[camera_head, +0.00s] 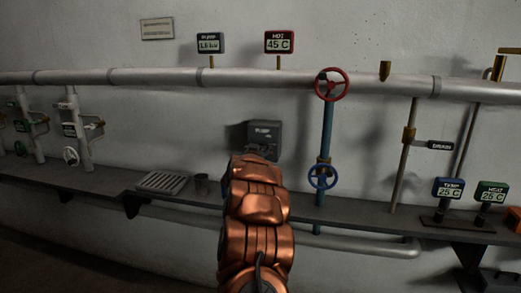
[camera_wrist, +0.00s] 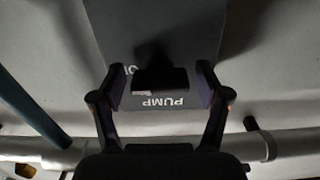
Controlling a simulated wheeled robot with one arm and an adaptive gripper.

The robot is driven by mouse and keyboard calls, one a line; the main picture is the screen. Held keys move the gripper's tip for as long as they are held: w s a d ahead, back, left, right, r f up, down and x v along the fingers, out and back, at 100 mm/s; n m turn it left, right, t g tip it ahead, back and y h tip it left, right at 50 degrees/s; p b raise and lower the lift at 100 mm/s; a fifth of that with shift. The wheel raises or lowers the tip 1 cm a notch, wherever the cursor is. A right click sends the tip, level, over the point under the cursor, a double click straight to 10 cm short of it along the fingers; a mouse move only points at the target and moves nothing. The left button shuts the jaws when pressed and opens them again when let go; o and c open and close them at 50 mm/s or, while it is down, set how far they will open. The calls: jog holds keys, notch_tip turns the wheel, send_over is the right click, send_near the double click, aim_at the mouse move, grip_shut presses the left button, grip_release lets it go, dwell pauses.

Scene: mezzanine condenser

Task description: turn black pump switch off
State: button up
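The dark grey pump box (camera_head: 264,132) is on the wall above the ledge in the head view, with a "PUMP" label on its upper front. In the wrist view the pump box (camera_wrist: 188,101) appears upside down. Its black switch (camera_wrist: 158,78) sticks out in the middle, beside a partly covered letter marking. My gripper (camera_wrist: 161,84) is open, with one finger on each side of the switch. Gaps show between the fingers and the switch; I cannot tell the depth between them.
A blue vertical pipe with a red wheel (camera_head: 331,84) and a blue wheel (camera_head: 322,176) stands right of the pump box. A grey pipe (camera_head: 230,78) runs above.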

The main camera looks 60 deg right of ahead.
jog(key=shift+a, duration=0.1)
dwell(0.3)
jog(key=v, duration=1.1)
jog(key=shift+s+a, duration=0.2)
jog(key=shift+a, duration=0.15)
dwell(0.4)
